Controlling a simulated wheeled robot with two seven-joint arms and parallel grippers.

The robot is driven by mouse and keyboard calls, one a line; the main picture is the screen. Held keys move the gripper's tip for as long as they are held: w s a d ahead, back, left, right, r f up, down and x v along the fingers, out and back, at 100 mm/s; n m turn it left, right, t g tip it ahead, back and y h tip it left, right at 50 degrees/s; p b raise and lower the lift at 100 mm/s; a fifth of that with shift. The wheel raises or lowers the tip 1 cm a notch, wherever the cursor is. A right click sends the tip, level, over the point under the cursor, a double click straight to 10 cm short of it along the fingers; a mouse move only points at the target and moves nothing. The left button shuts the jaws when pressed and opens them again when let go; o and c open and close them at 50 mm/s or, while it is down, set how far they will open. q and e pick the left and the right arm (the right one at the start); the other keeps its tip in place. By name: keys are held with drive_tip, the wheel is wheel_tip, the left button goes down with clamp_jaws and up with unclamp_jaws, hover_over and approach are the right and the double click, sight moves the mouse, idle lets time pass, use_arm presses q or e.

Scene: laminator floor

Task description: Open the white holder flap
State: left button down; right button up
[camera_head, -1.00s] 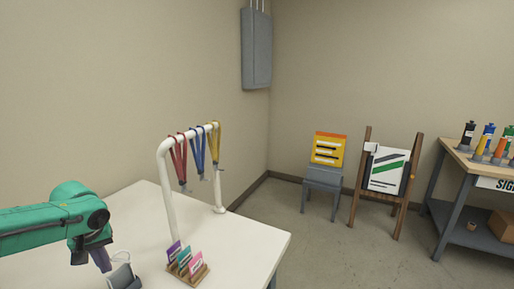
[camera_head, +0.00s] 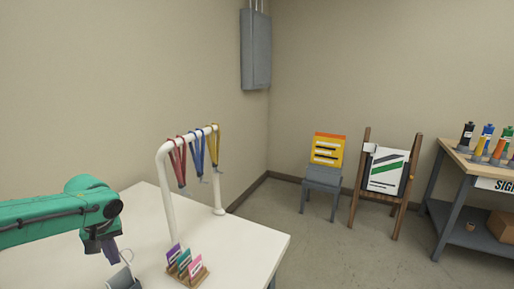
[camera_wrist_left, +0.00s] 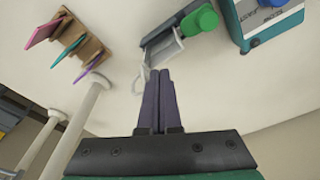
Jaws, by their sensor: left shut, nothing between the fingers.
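The holder (camera_wrist_left: 165,42) is a small grey piece on the white table, with a thin pale frame-like flap (camera_wrist_left: 146,67) on its near side in the left wrist view. A green round part sits against its far end there. In the head view the holder (camera_head: 122,281) is at the bottom edge, partly cut off. My left gripper (camera_wrist_left: 158,72) has its two dark purple fingers together and empty, with the tips close beside the flap. I cannot tell whether they touch. The left gripper also shows in the head view (camera_head: 109,252), just above the holder. My right gripper is out of view.
A wooden card rack (camera_head: 187,270) with coloured cards stands right of the holder. A white rail stand (camera_head: 168,200) carrying lanyards rises behind it. A teal box (camera_wrist_left: 262,22) lies near the holder in the wrist view. The table's right part (camera_head: 245,245) is clear.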

use_arm(q)
drive_tip(key=shift+w+d+f, duration=0.1)
drive_tip(key=shift+w+d, duration=0.25)
drive_tip(key=shift+w, duration=0.3)
drive_tip(key=shift+w+d+f, duration=0.1)
drive_tip(key=shift+w+d, duration=0.2)
drive_tip(key=shift+w, duration=0.4)
drive_tip(key=shift+w+d, duration=0.35)
drive_tip(key=shift+w, duration=0.3)
drive_tip(key=shift+w+d+r, duration=0.1)
drive_tip(key=shift+w, duration=0.05)
drive_tip(key=shift+w+d+r, duration=0.25)
drive_tip(key=shift+w+d, duration=0.15)
drive_tip(key=shift+w, duration=0.15)
drive_tip(key=r+p, duration=0.3)
drive_tip(key=r, duration=0.1)
drive_tip(key=s+r+p, duration=0.1)
drive_tip(key=r+p, duration=0.1)
drive_tip(key=shift+a+r+p, duration=0.25)
drive_tip(key=shift+a+p, duration=0.1)
drive_tip(key=shift+a, duration=0.05)
drive_tip(key=shift+f, duration=0.1)
